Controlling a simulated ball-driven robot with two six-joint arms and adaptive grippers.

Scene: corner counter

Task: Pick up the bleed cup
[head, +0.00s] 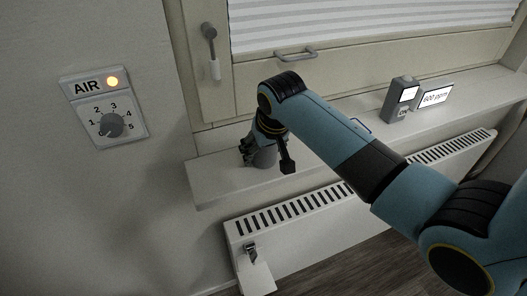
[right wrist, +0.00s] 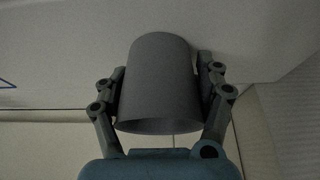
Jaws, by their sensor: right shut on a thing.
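The bleed cup (right wrist: 160,85) is a plain grey tapered cup, seen large in the right wrist view. My right gripper (right wrist: 162,90) is shut on it, with one finger on each side of its wall. In the head view the cup (head: 265,158) shows partly at the left end of the window sill (head: 219,183), mostly behind my right gripper (head: 256,150). I cannot tell whether the cup touches the sill or is just above it. My left gripper is not in view.
A white radiator (head: 290,244) with a slotted top runs below the sill, with a valve (head: 250,250) at its left end. A ppm meter (head: 402,99) stands farther right on the sill. An AIR dial panel (head: 104,107) is on the left wall. A window handle (head: 209,45) hangs above.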

